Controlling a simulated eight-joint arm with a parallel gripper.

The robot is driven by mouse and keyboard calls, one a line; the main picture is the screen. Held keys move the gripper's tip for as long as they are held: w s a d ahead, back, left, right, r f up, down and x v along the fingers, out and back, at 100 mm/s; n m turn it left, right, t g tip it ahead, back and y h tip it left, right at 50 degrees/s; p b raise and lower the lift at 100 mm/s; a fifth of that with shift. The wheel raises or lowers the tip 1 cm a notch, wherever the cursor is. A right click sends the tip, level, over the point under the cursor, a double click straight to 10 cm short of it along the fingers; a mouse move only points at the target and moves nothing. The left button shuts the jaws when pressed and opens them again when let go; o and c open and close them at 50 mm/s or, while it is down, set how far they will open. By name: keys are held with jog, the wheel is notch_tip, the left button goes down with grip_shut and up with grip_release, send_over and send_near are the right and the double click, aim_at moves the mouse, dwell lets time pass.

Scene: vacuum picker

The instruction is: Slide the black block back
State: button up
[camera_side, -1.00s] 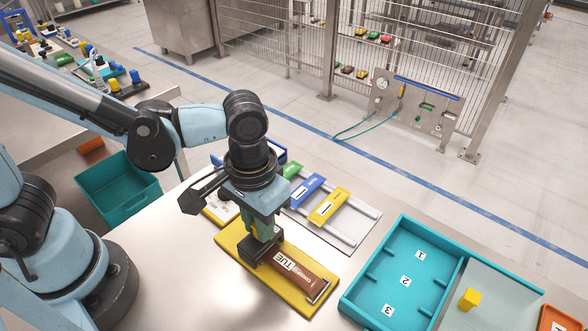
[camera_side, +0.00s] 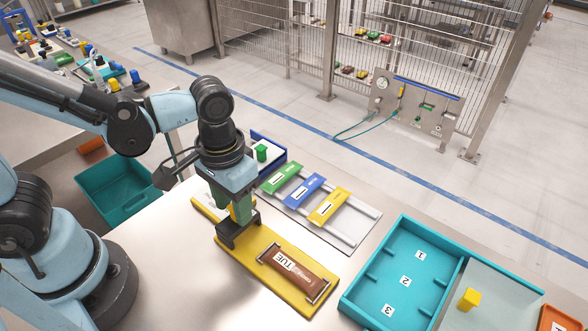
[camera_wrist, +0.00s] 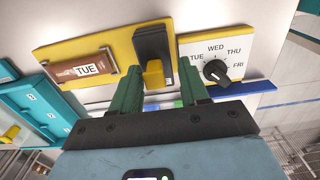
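The black block (camera_side: 228,238) sits at the far left end of the yellow board (camera_side: 262,263). The wrist view shows the black block (camera_wrist: 151,40) with a yellow handle (camera_wrist: 154,76). A brown bar labelled TUE (camera_side: 297,268) lies in a metal holder on the same board, clear of the block. My gripper (camera_side: 239,206) is low over the block. In the wrist view my gripper's green fingers (camera_wrist: 161,82) stand either side of the handle, with a visible gap at the right finger. The fingers' lower ends are partly hidden in the side view.
A white dial panel (camera_wrist: 218,66) with weekday labels stands beside the board. Green, blue and yellow plates (camera_side: 305,190) lie on rails behind. A teal tray (camera_side: 395,235) with numbered slots is at right. Bare table lies in front of the board.

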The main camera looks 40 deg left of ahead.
jog(key=shift+r, duration=0.1)
notch_tip(320, 180, up, 12)
dwell(0.9)
